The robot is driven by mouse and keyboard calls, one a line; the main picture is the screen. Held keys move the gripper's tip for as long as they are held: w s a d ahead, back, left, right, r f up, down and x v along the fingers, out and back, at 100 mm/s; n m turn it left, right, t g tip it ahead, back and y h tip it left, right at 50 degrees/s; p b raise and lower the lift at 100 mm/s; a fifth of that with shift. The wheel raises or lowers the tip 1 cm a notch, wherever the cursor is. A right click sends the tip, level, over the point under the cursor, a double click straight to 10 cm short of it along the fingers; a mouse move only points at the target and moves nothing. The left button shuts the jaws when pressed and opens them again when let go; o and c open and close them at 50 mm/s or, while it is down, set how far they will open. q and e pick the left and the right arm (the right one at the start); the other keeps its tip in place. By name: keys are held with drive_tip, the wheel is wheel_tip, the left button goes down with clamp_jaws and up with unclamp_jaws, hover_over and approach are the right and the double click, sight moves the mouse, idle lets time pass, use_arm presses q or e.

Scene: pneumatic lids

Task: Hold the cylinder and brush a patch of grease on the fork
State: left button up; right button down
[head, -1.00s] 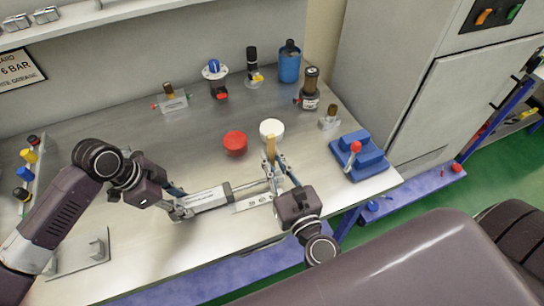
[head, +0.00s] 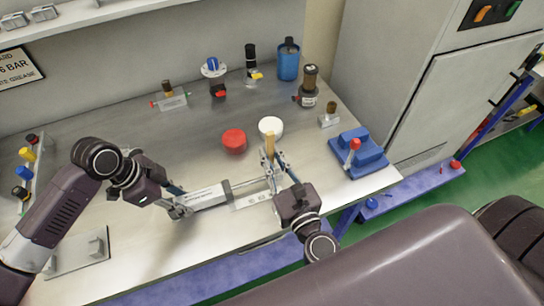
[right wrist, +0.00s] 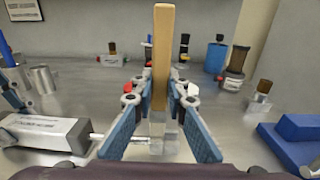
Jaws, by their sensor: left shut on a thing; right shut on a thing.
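The cylinder (head: 209,197) is a pale, labelled body with a thin rod toward the right. My left gripper (head: 178,207) is shut on its left end. The cylinder also shows at the left of the right wrist view (right wrist: 38,133). My right gripper (head: 273,172) is shut on the brush (head: 270,144), whose wooden handle stands upright. The brush fills the middle of the right wrist view (right wrist: 162,55). Its lower end is by the rod's right end, where fingers hide most of the fork. I cannot tell whether brush and fork touch, or see grease on the fork.
A round white pot (head: 270,126) stands just behind the brush, with a red lid (head: 234,139) to its left. A blue block with a red knob (head: 358,155) stands to the right. Bottles and fittings line the back. The bench between is clear.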

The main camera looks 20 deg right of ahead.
drive_tip(key=shift+w, duration=0.2)
drive_tip(key=shift+w+f, duration=0.1)
drive_tip(key=shift+w, duration=0.2)
drive_tip(key=shift+s, duration=0.15)
drive_tip(key=shift+s, duration=0.4)
drive_tip(key=shift+s, duration=0.1)
drive_tip(key=shift+s, duration=0.4)
drive_tip(key=shift+w, duration=0.1)
drive_tip(key=shift+w, duration=0.45)
